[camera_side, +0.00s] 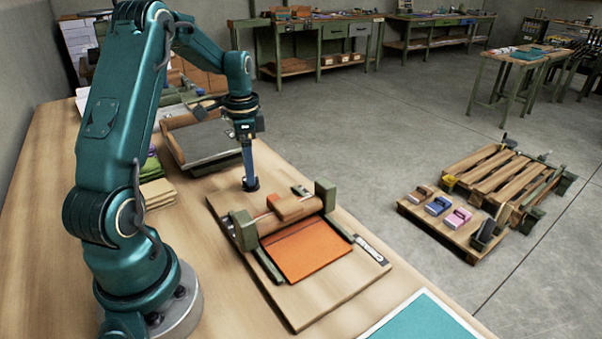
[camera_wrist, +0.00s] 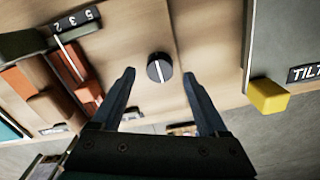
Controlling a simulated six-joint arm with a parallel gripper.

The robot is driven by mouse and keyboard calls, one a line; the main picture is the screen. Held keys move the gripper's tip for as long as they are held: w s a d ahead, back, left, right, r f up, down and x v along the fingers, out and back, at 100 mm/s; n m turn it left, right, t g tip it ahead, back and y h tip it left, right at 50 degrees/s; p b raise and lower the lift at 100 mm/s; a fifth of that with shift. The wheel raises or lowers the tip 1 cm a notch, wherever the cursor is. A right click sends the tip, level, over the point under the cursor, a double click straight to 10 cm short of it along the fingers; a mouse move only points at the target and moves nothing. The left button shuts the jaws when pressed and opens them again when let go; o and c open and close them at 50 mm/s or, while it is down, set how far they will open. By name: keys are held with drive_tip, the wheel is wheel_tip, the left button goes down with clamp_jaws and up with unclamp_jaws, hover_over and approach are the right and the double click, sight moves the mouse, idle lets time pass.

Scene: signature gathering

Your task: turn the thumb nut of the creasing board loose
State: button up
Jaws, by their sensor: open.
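The creasing board (camera_side: 325,303) lies on the bench, with an orange sheet (camera_side: 305,248) between its rails and a wooden roller (camera_side: 297,208) between green blocks. The thumb nut, a round black knob with a white line (camera_wrist: 159,68), stands on bare wood in the wrist view. In the side view the thumb nut (camera_side: 251,187) is at the board's far end, mostly hidden by the fingers. My gripper (camera_side: 249,179) points down over it. In the wrist view my gripper (camera_wrist: 158,77) is open, one finger on each side of the nut, with gaps visible. Whether the fingertips reach its height is unclear.
A grey unit with a yellow block (camera_wrist: 268,96) and a partly cut-off label is at right. A grey-topped tray (camera_side: 205,143) stands behind the board.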

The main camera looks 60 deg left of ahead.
drive_tip(key=shift+f, duration=0.95)
clamp_jaws()
